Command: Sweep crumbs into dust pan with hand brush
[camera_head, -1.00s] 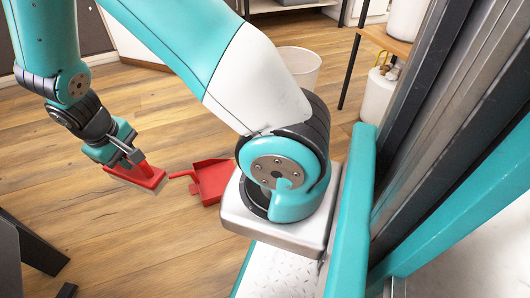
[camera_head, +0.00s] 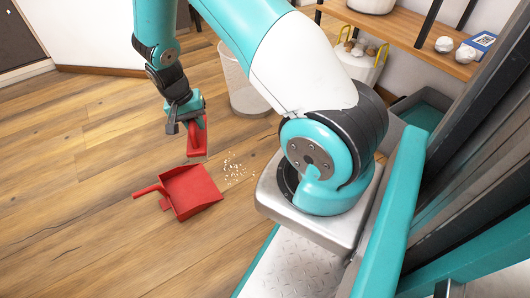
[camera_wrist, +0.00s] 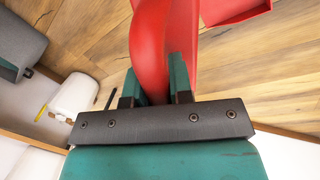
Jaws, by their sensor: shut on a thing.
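My gripper (camera_head: 186,125) is shut on the red hand brush (camera_head: 197,142) and holds it upright or slightly tilted, just beyond the dust pan. The brush handle between the fingers (camera_wrist: 156,85) also shows in the wrist view; its bristles are hardly visible. The red dust pan (camera_head: 192,190) lies on the wooden floor with its handle pointing left. White crumbs (camera_head: 233,168) lie scattered on the floor right of the pan and the brush, apart from both. In the wrist view part of a red thing, likely the pan (camera_wrist: 232,10), shows at the top right.
A whitish waste basket (camera_head: 243,85) stands behind the crumbs. A wooden shelf (camera_head: 400,32) with several items is at the back right, with a white container (camera_head: 360,65) below it. The floor at left is clear.

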